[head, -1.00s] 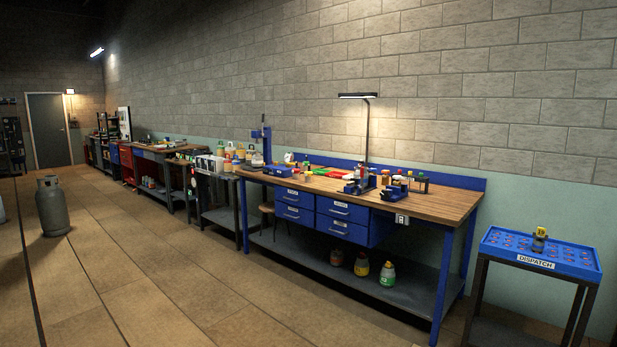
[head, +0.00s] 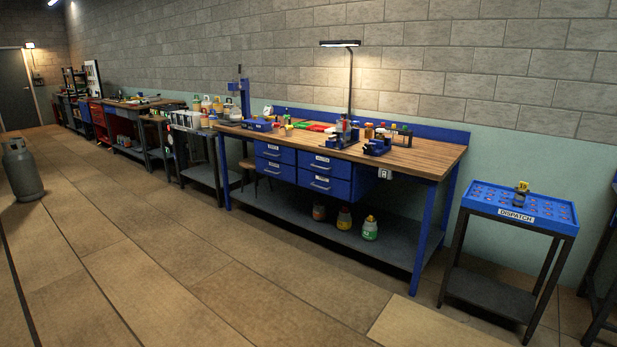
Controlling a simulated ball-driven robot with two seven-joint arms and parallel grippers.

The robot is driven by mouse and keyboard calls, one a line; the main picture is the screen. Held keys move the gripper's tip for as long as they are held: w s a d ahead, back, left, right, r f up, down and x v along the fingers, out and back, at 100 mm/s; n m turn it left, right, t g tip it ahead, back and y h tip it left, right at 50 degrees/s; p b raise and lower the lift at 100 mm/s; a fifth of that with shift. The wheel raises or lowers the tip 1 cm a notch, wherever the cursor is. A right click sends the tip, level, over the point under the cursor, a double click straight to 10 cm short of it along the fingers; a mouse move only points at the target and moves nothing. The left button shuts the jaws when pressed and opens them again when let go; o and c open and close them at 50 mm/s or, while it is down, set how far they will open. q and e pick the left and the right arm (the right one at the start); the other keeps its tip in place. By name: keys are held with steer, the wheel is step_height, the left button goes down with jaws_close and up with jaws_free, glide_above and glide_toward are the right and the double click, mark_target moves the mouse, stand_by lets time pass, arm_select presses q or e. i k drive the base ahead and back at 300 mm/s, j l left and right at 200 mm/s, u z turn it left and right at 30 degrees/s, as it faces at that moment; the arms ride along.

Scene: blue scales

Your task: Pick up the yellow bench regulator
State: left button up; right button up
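A small dark item with a yellow top (head: 521,189) stands upright on the blue dispatch tray (head: 497,208) at the right. It may be a regulator, but it is too small to be sure. A small yellow thing (head: 288,129) also sits on the wooden workbench (head: 432,158), among other small items, and I cannot tell what it is. Neither of my grippers is in view.
The blue-framed workbench has drawers (head: 320,172) and a low shelf (head: 290,215) with several small cylinders. A dark stand (head: 487,290) carries the dispatch tray. A grey gas cylinder (head: 22,170) stands at the far left. The floor (head: 200,270) in front is clear.

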mark_target(288, 129)
steer(key=i, duration=2.8)
steer(key=i+z, duration=0.1)
steer(key=i, duration=0.6)
steer(key=i+j, duration=0.15)
steer(key=i, duration=0.5)
steer(key=i+z, duration=0.15)
steer(key=i, duration=0.55)
steer(key=i+j, duration=0.25)
steer(key=i, duration=0.4)
steer(key=i+z, duration=0.25)
